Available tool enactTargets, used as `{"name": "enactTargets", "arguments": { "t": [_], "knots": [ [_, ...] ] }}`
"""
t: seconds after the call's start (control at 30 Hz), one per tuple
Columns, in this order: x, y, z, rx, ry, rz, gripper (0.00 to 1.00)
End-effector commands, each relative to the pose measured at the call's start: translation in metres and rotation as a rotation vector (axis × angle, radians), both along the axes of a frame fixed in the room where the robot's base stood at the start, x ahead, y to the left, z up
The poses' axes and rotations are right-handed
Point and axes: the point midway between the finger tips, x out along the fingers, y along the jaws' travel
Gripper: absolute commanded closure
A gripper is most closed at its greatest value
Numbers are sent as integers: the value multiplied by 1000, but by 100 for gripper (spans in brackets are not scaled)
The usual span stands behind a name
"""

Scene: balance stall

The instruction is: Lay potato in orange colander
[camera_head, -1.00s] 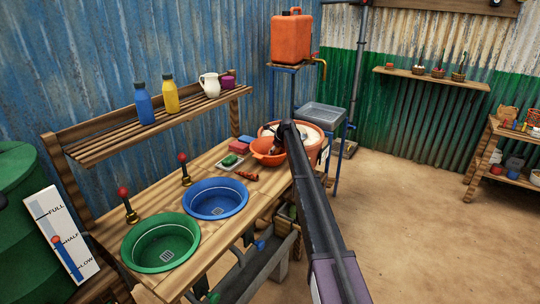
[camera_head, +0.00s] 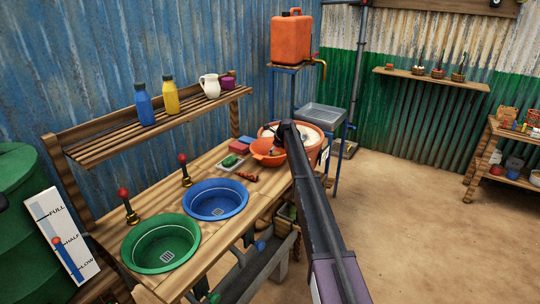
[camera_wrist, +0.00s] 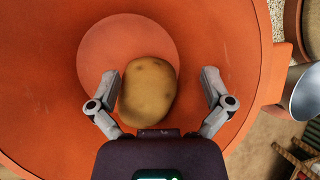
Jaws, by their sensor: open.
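The potato (camera_wrist: 149,92) is brown and rounded. In the wrist view it rests inside the orange colander (camera_wrist: 45,95), over the paler round patch of its floor. My gripper (camera_wrist: 160,77) is open above the colander, one finger on each side of the potato. The left finger is close to the potato; whether it touches is unclear. A gap shows at the right finger. In the head view the colander (camera_head: 266,159) sits at the far end of the wooden counter, partly behind my arm. The potato cannot be made out there.
A larger tub with pale contents (camera_head: 309,134) stands right behind the colander. Blue (camera_head: 216,200) and green (camera_head: 160,242) basins are set in the nearer counter.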

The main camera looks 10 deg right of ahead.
Motion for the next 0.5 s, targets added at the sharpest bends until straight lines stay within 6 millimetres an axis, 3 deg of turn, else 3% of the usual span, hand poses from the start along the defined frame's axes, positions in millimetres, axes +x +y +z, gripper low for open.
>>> {"name": "enactTargets", "arguments": {
  "t": [0.5],
  "knots": [
    [0, 0, 41, 0, 0, 0, 0]
  ]
}}
